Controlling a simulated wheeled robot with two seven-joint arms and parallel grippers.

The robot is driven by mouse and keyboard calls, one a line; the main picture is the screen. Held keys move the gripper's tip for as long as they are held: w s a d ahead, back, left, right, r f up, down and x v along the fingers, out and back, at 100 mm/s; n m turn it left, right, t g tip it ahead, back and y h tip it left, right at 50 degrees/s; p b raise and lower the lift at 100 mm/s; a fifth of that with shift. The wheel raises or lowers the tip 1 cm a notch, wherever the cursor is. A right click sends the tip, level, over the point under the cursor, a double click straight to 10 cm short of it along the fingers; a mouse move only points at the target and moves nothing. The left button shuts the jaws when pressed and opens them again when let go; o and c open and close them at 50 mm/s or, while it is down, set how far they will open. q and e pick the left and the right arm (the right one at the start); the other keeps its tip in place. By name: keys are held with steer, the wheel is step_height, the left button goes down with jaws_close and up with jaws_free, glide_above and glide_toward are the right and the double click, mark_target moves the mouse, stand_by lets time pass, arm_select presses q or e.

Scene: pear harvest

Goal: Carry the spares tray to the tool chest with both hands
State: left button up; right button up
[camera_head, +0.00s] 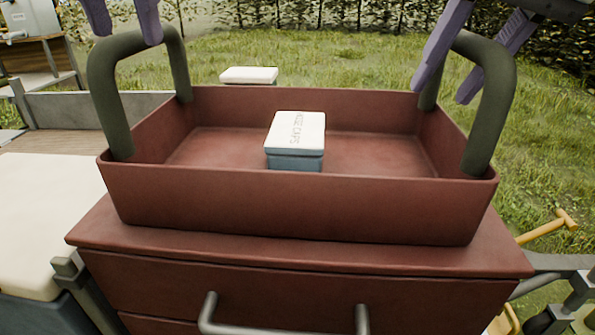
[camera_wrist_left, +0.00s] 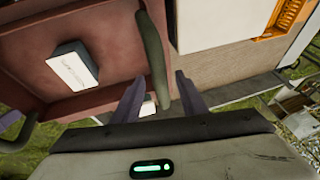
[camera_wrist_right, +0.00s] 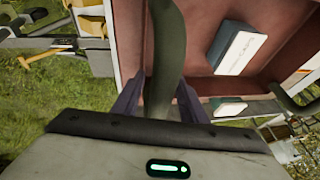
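The spares tray (camera_head: 300,205) is a dark red open tray with two dark green arched handles. It sits level on top of the red tool chest (camera_head: 290,275). A small blue box with a white lid (camera_head: 297,135) lies inside it. My left gripper (camera_head: 128,32) is open just above the left handle (camera_head: 105,95); the left wrist view shows that handle (camera_wrist_left: 153,60) in line with the gap between the fingers. My right gripper (camera_head: 445,95) is open at the right handle (camera_head: 490,105); in the right wrist view this handle (camera_wrist_right: 166,70) runs between the spread fingers without visible grip.
A white-topped surface (camera_head: 35,220) stands close on the left of the chest. Another white-lidded box (camera_head: 249,75) is behind the tray. A yellow-handled tool (camera_head: 545,228) and metal framework lie at the right. Grass lies beyond.

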arm_select(q)
steer(key=v, duration=0.4)
steer(key=shift+r, duration=0.1)
arm_select(e)
steer(key=v, duration=1.2)
